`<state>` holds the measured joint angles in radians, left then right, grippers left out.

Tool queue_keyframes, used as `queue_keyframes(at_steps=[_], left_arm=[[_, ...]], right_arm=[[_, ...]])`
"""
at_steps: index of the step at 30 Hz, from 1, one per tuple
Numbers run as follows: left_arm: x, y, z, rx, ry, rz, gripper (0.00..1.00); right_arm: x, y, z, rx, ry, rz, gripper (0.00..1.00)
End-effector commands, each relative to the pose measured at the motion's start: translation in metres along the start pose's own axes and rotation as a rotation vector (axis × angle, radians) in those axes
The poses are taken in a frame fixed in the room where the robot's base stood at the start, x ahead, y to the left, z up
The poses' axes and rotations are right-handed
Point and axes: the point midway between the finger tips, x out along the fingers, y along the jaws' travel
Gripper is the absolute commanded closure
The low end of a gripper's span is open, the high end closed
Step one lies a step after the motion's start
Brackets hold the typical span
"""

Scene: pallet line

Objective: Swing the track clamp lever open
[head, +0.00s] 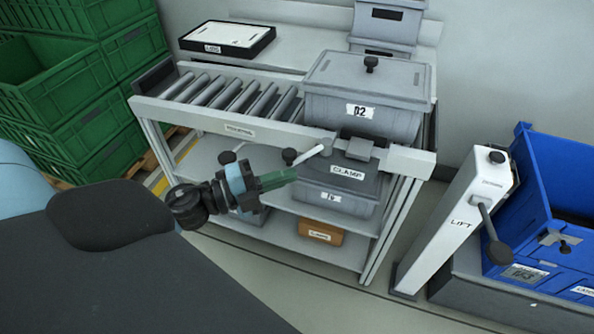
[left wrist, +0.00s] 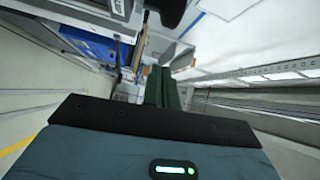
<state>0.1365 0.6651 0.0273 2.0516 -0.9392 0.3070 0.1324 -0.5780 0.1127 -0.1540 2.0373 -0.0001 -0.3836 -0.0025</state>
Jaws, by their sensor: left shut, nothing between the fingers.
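The track clamp (head: 360,150) is a grey block on the front rail of the roller track, with a CLAMP label below it. Its lever (head: 308,155) is a pale rod with a black knob at its left end, pointing left and slightly down along the rail. My left gripper (head: 294,175) has green fingers, shut and empty. In the head view its tips appear just below the lever's knob; I cannot tell whether they touch. The shut fingers also show in the left wrist view (left wrist: 162,88). My right gripper is not in view.
A darker grey crate (head: 335,197) and an orange box (head: 320,232) are on shelves below. The LIFT post (head: 455,215) and blue crate (head: 540,190) stand right, green crates (head: 60,80) left.

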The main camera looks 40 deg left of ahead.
Motion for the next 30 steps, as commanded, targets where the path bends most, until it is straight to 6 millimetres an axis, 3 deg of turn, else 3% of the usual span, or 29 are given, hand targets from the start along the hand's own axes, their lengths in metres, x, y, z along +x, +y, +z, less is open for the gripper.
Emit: queue_keyframes(at_steps=[6,12,30], left_arm=[[-0.035,0.003,-0.002,-0.003,-0.001,0.003,1.00],[-0.057,0.001,-0.003,0.000,-0.001,0.001,1.00],[-0.065,0.000,-0.004,0.001,0.000,-0.001,1.00]], right_arm=[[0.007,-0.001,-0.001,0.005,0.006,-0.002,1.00],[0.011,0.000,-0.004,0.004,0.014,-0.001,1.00],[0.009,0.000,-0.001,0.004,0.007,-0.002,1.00]])
